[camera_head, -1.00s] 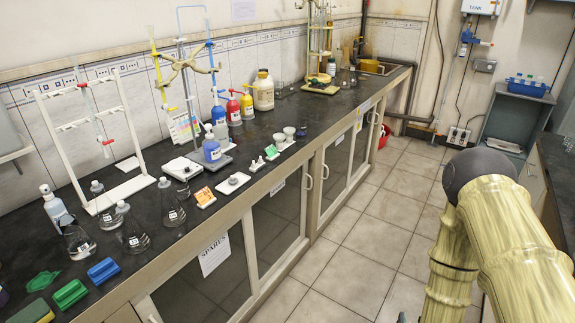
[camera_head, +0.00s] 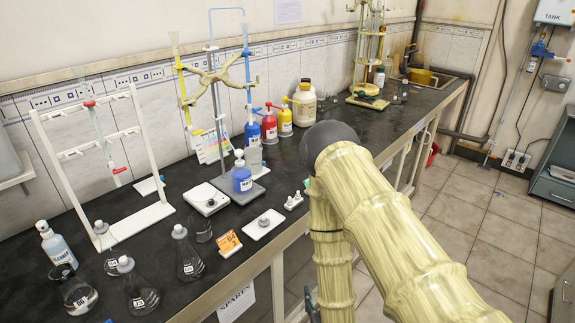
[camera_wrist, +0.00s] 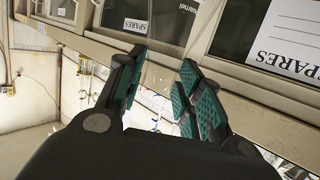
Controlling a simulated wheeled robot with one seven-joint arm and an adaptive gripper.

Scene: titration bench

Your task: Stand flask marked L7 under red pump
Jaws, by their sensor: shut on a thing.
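The red pump (camera_head: 269,127) tops a red bottle at the back of the bench, between a blue pump bottle (camera_head: 253,132) and a yellow one (camera_head: 285,121). My gripper (camera_wrist: 163,62) shows in the wrist view with teal pads, over the floor beside the bench cabinets. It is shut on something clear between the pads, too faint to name. In the head view my arm hides most of the gripper. Several stoppered flasks (camera_head: 187,258) stand at the front left of the bench. Their tags are too small to read surely, so I cannot tell where L7 is.
A white rack (camera_head: 147,216) stands at the left. Bare bench top (camera_head: 365,125) lies beyond my arm. Tiled floor (camera_head: 455,235) is open at right.

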